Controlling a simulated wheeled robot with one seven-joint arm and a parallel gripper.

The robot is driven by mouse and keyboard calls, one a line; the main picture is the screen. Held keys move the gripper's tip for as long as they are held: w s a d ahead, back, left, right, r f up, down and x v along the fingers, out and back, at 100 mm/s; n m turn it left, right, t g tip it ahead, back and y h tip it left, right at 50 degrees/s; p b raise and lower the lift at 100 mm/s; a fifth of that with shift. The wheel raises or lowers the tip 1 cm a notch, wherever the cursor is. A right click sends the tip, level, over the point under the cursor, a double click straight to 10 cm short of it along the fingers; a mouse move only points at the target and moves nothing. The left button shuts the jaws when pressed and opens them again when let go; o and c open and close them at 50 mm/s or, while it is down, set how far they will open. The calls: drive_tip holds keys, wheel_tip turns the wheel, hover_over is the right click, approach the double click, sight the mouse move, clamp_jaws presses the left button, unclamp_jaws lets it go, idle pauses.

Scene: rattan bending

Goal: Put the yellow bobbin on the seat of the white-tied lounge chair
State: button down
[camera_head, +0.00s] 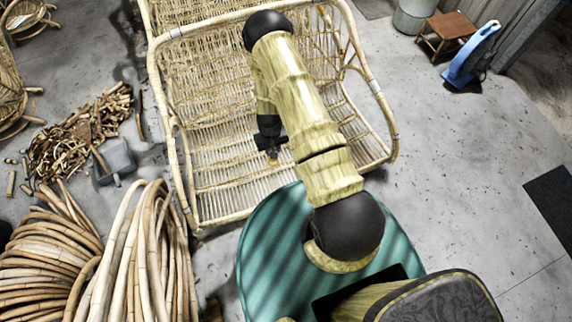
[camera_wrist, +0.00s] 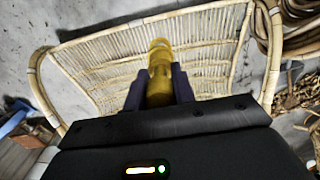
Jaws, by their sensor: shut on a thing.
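The yellow bobbin (camera_wrist: 160,72) is between the two dark fingers of my gripper (camera_wrist: 160,90) in the wrist view, and the gripper is shut on it. In the head view my gripper (camera_head: 271,148) hangs over the woven seat of the rattan lounge chair (camera_head: 222,168), with a small bit of yellow at its tip. The chair also shows behind the bobbin in the wrist view (camera_wrist: 105,62). White ties show on its frame. I cannot tell whether the bobbin touches the seat. My arm hides part of the chair's back and seat.
Coiled rattan poles (camera_head: 120,265) lie at the lower left, with a pile of offcuts (camera_head: 85,130) and a grey dustpan (camera_head: 115,162) beyond. A brown stool (camera_head: 447,30) and a blue object (camera_head: 470,58) stand at the upper right. The floor right of the chair is mostly clear.

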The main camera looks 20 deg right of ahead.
drive_tip(key=w+d+f+b, duration=0.2)
drive_tip(key=w+f+b, duration=0.4)
drive_tip(key=f+b, duration=0.7)
drive_tip(key=w+d+f+b, duration=0.3)
drive_tip(key=w+f+b, duration=0.3)
drive_tip(key=f+b, duration=0.8)
drive_tip(key=w+d+f+b, duration=0.2)
drive_tip(key=w+f+b, duration=0.5)
drive_tip(key=b, duration=2.5)
wheel_tip(320, 180, down, 7)
drive_tip(key=shift+d+f, duration=0.15)
drive_tip(key=shift+d, duration=0.2)
wheel_tip(320, 180, down, 6)
drive_tip(key=b, duration=0.4)
drive_tip(key=shift+f, duration=0.1)
wheel_tip(320, 180, down, 4)
drive_tip(key=shift+r+b, duration=0.1)
drive_tip(key=shift+b, duration=1.15)
